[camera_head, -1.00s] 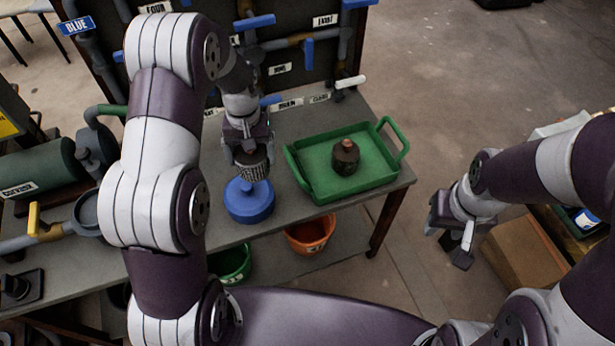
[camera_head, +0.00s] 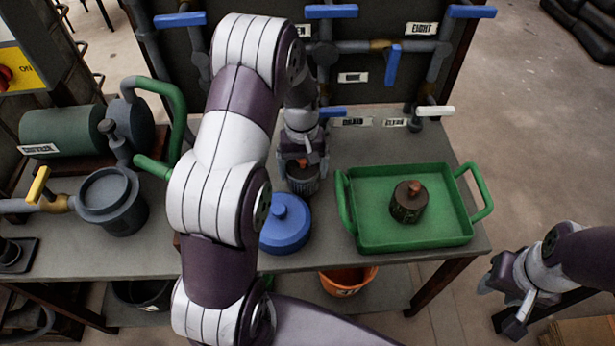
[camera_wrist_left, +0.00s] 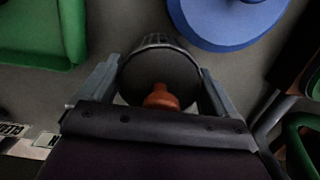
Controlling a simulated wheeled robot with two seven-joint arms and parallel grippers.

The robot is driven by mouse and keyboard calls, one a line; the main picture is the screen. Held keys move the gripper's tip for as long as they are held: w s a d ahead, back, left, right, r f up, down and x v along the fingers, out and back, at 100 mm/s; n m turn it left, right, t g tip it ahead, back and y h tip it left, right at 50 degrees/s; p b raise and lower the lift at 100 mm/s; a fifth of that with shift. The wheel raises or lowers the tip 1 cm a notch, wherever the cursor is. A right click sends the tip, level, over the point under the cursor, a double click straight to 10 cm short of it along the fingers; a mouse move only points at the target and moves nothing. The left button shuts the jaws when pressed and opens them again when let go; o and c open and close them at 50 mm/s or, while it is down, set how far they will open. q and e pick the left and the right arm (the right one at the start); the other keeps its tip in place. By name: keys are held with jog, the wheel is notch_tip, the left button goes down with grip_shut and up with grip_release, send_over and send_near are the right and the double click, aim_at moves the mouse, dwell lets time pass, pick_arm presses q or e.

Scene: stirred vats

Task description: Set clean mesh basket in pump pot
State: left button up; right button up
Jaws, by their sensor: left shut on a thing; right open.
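My left gripper (camera_head: 302,158) is shut on a grey mesh basket (camera_head: 303,181), held upright over the bench just behind the blue lid. In the left wrist view the basket (camera_wrist_left: 160,70) sits between both fingers, its orange knob (camera_wrist_left: 161,97) towards the palm. The open grey pump pot (camera_head: 112,202) stands on the bench to the left, well apart from the basket. The round blue lid (camera_head: 285,223) lies on the bench near the front edge. A dark brown basket (camera_head: 408,203) with an orange knob stands in the green tray. My right gripper (camera_head: 506,304) is open and empty, right of the bench.
The green tray (camera_head: 362,239) has raised handles. A green pump motor (camera_head: 62,137) and a curved green pipe handle (camera_head: 176,104) rise behind the pot. A yellow-handled valve (camera_head: 38,184) is left of it. Pipes with blue levers (camera_head: 391,64) line the back panel. My left arm covers the middle bench.

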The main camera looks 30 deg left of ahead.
aim_at(303, 177)
pick_arm(q)
jog(key=shift+f, duration=1.5)
jog(key=shift+s+f, duration=0.1)
jog(key=shift+f, duration=0.05)
jog(key=o, duration=0.8)
